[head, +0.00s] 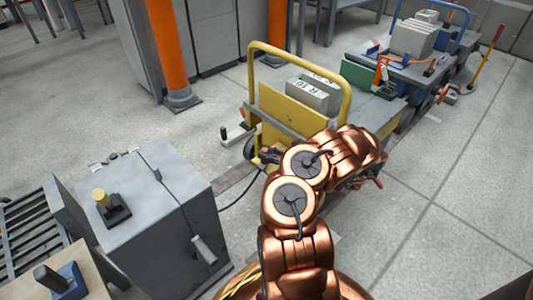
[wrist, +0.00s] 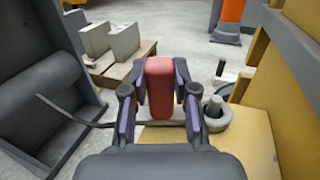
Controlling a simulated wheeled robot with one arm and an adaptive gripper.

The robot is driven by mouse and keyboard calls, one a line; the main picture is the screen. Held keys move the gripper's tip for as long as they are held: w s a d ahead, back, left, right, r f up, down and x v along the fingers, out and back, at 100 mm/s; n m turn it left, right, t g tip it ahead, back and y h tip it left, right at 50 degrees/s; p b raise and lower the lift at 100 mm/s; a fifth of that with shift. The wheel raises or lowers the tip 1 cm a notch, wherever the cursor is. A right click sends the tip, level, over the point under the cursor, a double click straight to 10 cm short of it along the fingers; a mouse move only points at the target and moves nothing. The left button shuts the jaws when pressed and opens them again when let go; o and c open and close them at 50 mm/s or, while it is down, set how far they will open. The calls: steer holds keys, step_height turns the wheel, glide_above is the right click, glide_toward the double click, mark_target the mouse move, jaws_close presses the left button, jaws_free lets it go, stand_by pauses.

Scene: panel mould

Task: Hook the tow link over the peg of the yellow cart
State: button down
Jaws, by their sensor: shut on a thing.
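The yellow cart (head: 292,108) stands in the middle of the head view, with a yellow tube handle. In the wrist view its yellow panel (wrist: 262,75) is at the right and a yellow plate (wrist: 252,142) lies below. My gripper (wrist: 160,88) is shut on the red grip of the tow link (wrist: 160,80). A grey ring (wrist: 222,122), apparently the link's, lies right of the fingers. A grey peg (wrist: 214,104) shows inside the ring's outline; how deep the ring sits is unclear. In the head view my gripper (head: 268,155) is at the cart's near end, and my arm hides the link.
A grey cabinet (head: 150,215) stands at the left. A small dark post on a grey bar (head: 235,134) is on the floor left of the cart. A second cart (head: 412,65) with blue rails stands behind. Floor at the right (head: 460,210) is clear.

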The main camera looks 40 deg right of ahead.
steer(key=shift+f, duration=0.25)
steer(key=c, duration=0.8)
jaws_free()
steer(key=shift+r, duration=5)
steer(key=shift+a+r, duration=0.1)
